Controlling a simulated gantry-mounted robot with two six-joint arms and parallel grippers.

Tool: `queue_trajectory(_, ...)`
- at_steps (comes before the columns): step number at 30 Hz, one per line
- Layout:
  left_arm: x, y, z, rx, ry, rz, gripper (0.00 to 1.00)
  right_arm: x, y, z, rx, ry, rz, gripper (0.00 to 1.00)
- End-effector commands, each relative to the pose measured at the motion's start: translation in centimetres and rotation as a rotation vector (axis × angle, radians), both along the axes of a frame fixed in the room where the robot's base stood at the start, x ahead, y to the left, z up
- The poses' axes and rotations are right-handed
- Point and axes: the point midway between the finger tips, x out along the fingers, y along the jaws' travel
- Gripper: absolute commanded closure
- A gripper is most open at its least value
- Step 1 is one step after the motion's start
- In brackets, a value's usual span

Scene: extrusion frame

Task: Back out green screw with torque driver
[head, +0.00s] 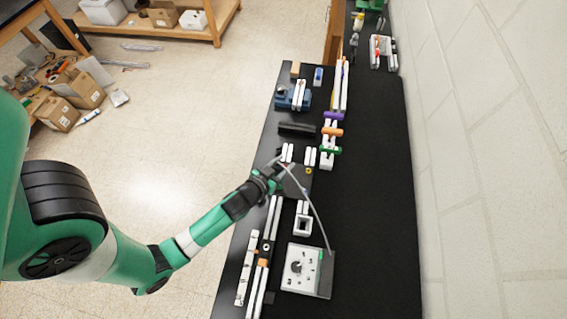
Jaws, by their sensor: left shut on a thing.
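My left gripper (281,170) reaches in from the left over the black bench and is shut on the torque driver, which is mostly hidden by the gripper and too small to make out. A thin pale cable curves from the gripper down to a white control box (301,268) with a dial. A dark block (298,181) lies just right of the gripper among short white extrusion pieces. I cannot make out a green screw; a green clamp-like part (330,150) sits across white bars beyond the gripper. My right gripper is not in view.
Long white extrusion bars (270,235) lie along the bench's left edge. Orange and purple parts (333,116) and a blue vise-like fixture (293,97) stand farther back.

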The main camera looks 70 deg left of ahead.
Motion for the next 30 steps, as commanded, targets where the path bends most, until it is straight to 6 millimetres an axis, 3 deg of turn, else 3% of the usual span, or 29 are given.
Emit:
queue_trajectory(11, 0.2, 0.0, 0.8, 0.004, -0.007, -0.001, 1.0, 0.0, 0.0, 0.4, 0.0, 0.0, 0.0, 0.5)
queue_trajectory(21, 0.2, 0.1, 3.6, 0.005, -0.008, -0.001, 1.0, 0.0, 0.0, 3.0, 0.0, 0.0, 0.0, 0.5)
queue_trajectory(30, 0.2, 0.1, 3.5, 0.004, -0.008, -0.002, 1.0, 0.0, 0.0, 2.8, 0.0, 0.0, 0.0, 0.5)
